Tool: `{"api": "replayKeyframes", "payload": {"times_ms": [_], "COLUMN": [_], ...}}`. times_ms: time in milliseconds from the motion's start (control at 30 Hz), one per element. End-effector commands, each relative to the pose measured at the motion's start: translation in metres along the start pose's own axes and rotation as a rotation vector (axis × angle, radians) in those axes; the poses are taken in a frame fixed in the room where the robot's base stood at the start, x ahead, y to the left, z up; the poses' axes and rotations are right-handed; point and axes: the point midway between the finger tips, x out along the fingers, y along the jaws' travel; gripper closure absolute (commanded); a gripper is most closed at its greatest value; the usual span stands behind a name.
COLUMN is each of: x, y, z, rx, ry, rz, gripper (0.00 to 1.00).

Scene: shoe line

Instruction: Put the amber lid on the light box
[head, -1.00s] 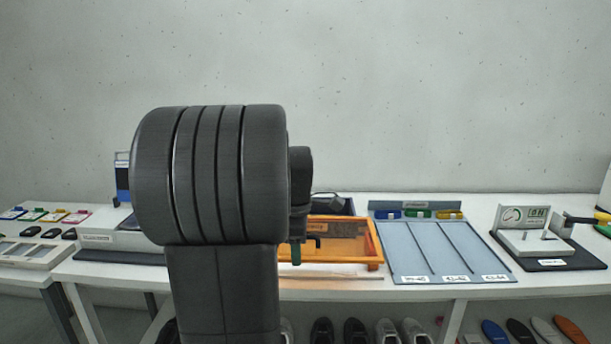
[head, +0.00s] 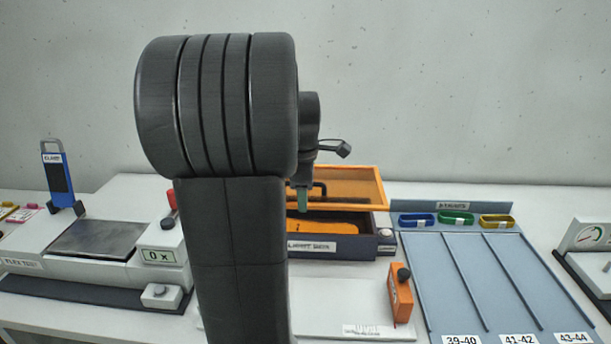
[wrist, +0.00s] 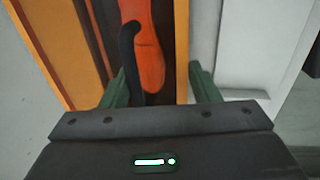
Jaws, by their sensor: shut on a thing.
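The amber lid (head: 345,177) is an orange frame with an amber panel. In the head view it is raised and tilted over the back of the light box (head: 366,243), a dark open-topped box. An orange sole-shaped piece (head: 325,228) lies inside the box. My gripper (head: 303,199) is at the lid's near left part, shut on its black handle. In the wrist view the handle (wrist: 129,50) runs between the green fingers (wrist: 163,90), with the lid's orange frame (wrist: 45,45) at left. The lid's left part is hidden behind my arm in the head view.
A blue-grey sorting board (head: 470,265) with several coloured bands stands right of the box. A small orange block with a black knob (head: 399,300) is in front on a white plate (head: 345,310). A flex tester (head: 95,250) stands at left.

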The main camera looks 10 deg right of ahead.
Motion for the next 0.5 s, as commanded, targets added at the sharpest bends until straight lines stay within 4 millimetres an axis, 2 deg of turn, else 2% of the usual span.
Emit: {"api": "replayKeyframes", "payload": {"times_ms": [267, 500], "x": [0.006, 0.026], "y": [-0.001, -0.005], "z": [0.0, 0.0], "rx": [0.0, 0.0], "ry": [0.0, 0.0], "rz": [0.002, 0.002], "gripper": [1.0, 1.0]}}
